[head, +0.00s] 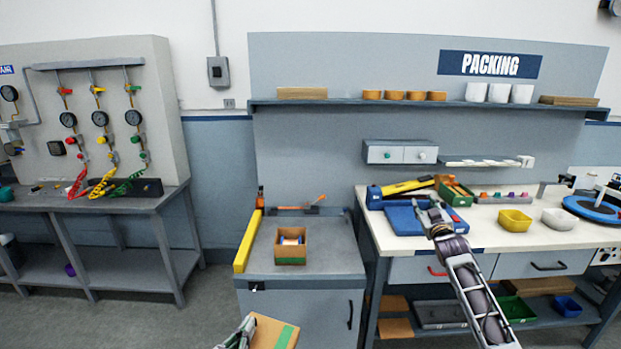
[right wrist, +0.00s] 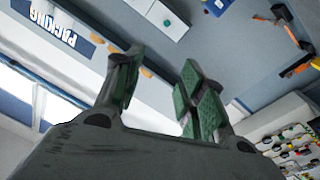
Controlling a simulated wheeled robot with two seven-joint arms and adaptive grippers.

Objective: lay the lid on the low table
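The lid (head: 273,333), a tan cardboard piece with a green stripe, is at the bottom edge of the head view, partly cut off. My left gripper (head: 243,330) is at its left edge and appears shut on it; little of the gripper shows. The low table is the grey cabinet top (head: 322,262), lower than the bench to its right. An open cardboard box (head: 290,257) with a green stripe stands on it, with a pale roll inside. My right gripper (head: 435,217) is over the packing bench; the right wrist view shows its fingers (right wrist: 160,92) apart and empty.
A yellow bar (head: 247,241) lies along the low table's left edge, with a bottle and an orange-handled tool at its back. The top in front of and right of the box is clear. The packing bench (head: 455,240) holds blue cases and bins.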

